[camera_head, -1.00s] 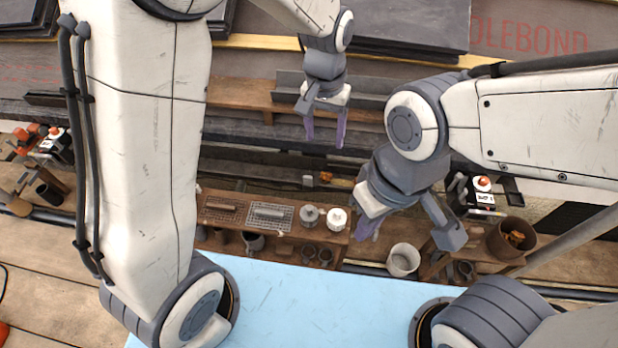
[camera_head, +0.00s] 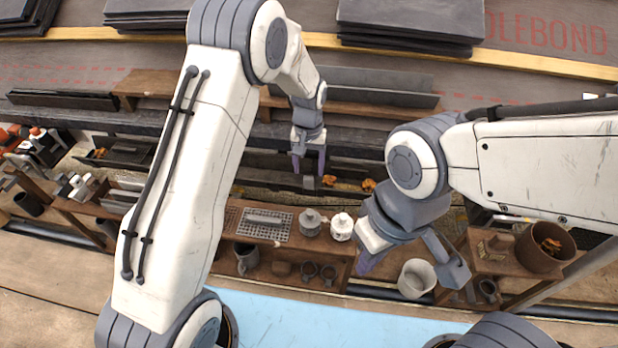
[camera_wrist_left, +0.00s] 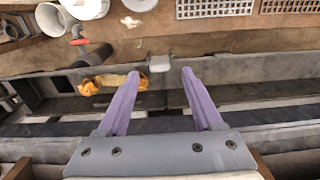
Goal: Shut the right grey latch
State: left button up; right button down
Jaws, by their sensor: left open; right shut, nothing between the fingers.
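A small grey block, which looks like the grey latch (camera_head: 309,183), sits on the near edge of the long dark trough below the roof. It also shows in the left wrist view (camera_wrist_left: 160,63), just beyond and between the fingertips. My left gripper (camera_head: 308,168) is open, its purple fingers pointing down at the latch from the roof side. No contact with it can be made out. Whether the latch is up or down is hard to tell. My right gripper (camera_head: 367,260) is shut and empty, over the shelf to the right of the latch.
Orange scraps (camera_head: 345,184) lie in the trough (camera_head: 250,178) beside the latch. A wooden shelf (camera_head: 285,262) with grates, a white jar (camera_head: 342,226) and cups stands nearer. A white bucket (camera_head: 417,277) is below my right gripper. Stacked dark slates (camera_head: 410,25) lie on the roof.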

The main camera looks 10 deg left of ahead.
aim_at(309, 183)
pick_arm(q)
jog(key=shift+f+b, duration=0.35)
jog(key=shift+f, duration=1.15)
grip_shut()
jog(key=w+g+p, duration=0.1)
jog(key=p, duration=0.3)
jog(key=shift+r, duration=0.3)
jog(key=w+g+b, duration=0.1)
jog(key=g, duration=0.1)
jog(key=w+f+g+b, duration=0.1)
jog(key=g, duration=0.1)
jog(key=shift+w+f+g, duration=0.15)
jog(key=shift+f+g, duration=0.05)
jog(key=shift+g, duration=0.1)
